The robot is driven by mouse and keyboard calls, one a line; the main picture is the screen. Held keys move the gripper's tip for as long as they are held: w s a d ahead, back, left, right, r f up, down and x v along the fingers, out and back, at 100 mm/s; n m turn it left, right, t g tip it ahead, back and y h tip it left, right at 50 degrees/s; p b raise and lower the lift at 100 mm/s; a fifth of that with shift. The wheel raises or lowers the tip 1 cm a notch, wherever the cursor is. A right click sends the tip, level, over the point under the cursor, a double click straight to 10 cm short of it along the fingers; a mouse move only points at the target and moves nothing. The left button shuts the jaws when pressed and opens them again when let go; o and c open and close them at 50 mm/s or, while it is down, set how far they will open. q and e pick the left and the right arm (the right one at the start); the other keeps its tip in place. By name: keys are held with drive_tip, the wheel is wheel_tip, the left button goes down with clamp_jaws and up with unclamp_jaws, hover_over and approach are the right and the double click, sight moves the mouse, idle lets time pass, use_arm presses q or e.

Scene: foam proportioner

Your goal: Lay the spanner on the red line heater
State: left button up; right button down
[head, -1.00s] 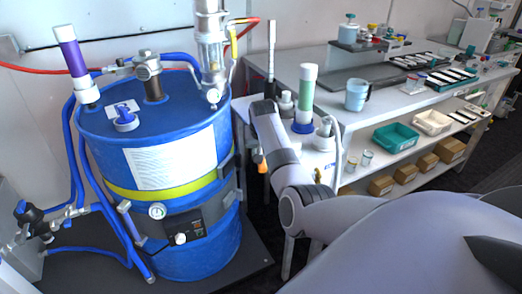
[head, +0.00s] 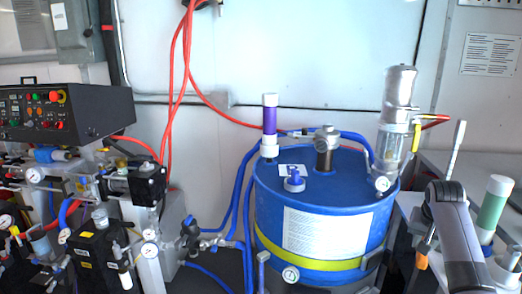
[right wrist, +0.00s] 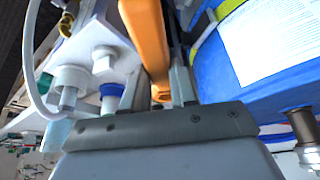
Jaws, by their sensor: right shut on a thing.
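My right gripper (right wrist: 158,92) is shut on an orange-handled thing (right wrist: 146,32), which I take to be the spanner. The handle runs up between the fingers in the right wrist view. Its orange end also shows below my right gripper (head: 427,243) in the head view, to the right of the blue drum. The rest of it is hidden. The proportioner (head: 90,185) stands at the left of the head view, with pumps, gauges and dark blocks. I cannot tell which part is the red line heater. My left gripper is not in view.
A blue drum (head: 315,265) with a yellow band and upright fittings stands between my right gripper and the proportioner. Red hoses (head: 175,90) hang along the wall. A green tube with a white cap (head: 492,208) stands at right. Blue hoses (head: 237,205) run beside the drum.

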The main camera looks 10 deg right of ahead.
drive_tip(key=s+a+r+n+y, duration=0.1)
drive_tip(key=s+a+r+n, duration=0.15)
drive_tip(key=a, duration=0.35)
drive_tip(key=s+a+r+n, duration=0.1)
drive_tip(key=s+a, duration=0.2)
drive_tip(key=a, duration=0.4)
drive_tip(key=s+a+r+n+y, duration=0.1)
drive_tip(key=s+a, duration=0.2)
drive_tip(key=a, duration=0.3)
drive_tip(key=s+a+f+n+t, duration=0.1)
drive_tip(key=s+a+f+n, duration=0.1)
drive_tip(key=s+a, duration=0.5)
drive_tip(key=shift+s+n+y, duration=0.4)
drive_tip(key=shift+s+n, duration=0.05)
drive_tip(key=shift+s, duration=0.45)
drive_tip(key=shift+d, duration=0.1)
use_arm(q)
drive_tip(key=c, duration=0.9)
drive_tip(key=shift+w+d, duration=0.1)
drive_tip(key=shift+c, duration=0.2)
use_arm(e)
drive_tip(key=shift+w+d, duration=0.1)
drive_tip(key=shift+w, duration=0.05)
